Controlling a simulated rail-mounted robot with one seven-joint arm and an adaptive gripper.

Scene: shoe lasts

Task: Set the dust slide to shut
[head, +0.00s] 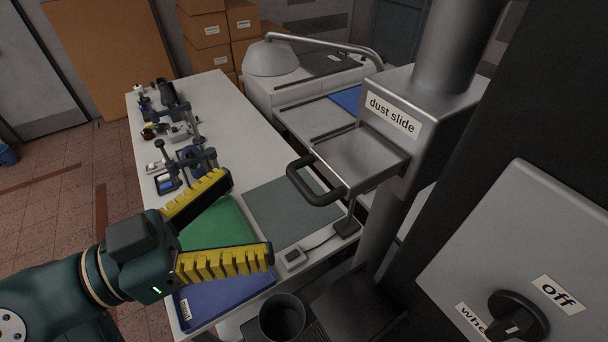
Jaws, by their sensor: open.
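The dust slide (368,155) is a grey metal plate sticking out to the left of a grey housing (425,110) on a vertical duct. The housing carries a label reading "dust slide". A dark loop handle (311,186) is fixed to the plate's outer left end. My gripper (250,215) is at the lower left, with its two yellow ribbed fingers spread wide. It is open and empty, left of the handle and apart from it. The slot where the plate enters the housing is partly hidden.
A grey panel with a rotary knob (517,318) stands at the lower right. A dark cup (282,318) sits below.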

